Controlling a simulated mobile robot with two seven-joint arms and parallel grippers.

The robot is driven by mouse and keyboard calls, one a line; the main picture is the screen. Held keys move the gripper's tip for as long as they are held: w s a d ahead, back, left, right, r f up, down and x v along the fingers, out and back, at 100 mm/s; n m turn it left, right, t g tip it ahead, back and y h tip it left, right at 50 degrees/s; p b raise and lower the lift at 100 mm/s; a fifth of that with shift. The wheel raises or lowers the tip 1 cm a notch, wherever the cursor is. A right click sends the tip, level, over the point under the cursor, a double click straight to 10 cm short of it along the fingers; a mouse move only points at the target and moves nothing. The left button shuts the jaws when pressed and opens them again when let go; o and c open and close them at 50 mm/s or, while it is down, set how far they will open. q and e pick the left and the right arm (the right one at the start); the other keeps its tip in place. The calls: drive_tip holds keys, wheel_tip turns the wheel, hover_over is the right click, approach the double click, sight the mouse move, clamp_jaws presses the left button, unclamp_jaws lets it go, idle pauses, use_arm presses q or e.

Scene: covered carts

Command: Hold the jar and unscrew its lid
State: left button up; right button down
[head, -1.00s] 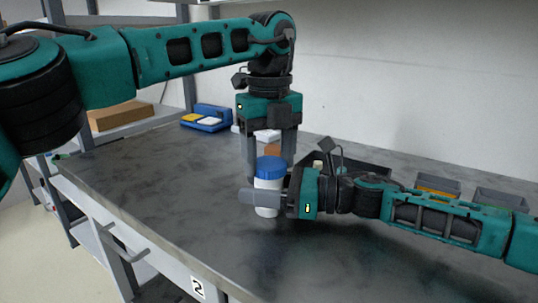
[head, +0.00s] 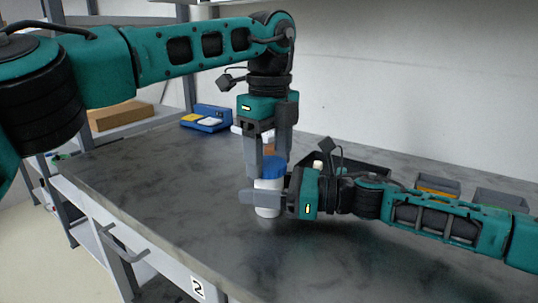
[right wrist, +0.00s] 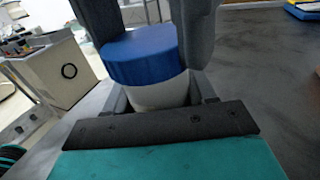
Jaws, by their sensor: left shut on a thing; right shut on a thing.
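A white jar (head: 267,184) with a blue lid (head: 274,166) stands upright on the grey table. My right gripper (head: 264,198) comes in from the right and is shut on the white body of the jar. My left gripper (head: 267,165) points down from above and is shut on the blue lid, with a finger on either side of it. In the right wrist view the lid (right wrist: 143,56) sits on the jar (right wrist: 158,93), with the left gripper's dark fingers beside it. I cannot tell how far the lid is turned.
The table (head: 170,180) is clear to the left and in front. A blue case (head: 207,118) lies at the back left, and a dark tray (head: 365,170) stands behind my right arm. Grey bins (head: 440,185) stand at the right. A cardboard box (head: 120,116) rests on the shelf.

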sight(269, 162)
use_arm(q)
drive_tip(key=shift+r, duration=0.15)
drive_tip(key=shift+r, duration=0.9)
drive_tip(key=shift+r, duration=2.05)
use_arm(e)
drive_tip(key=shift+c, duration=1.4)
unclamp_jaws()
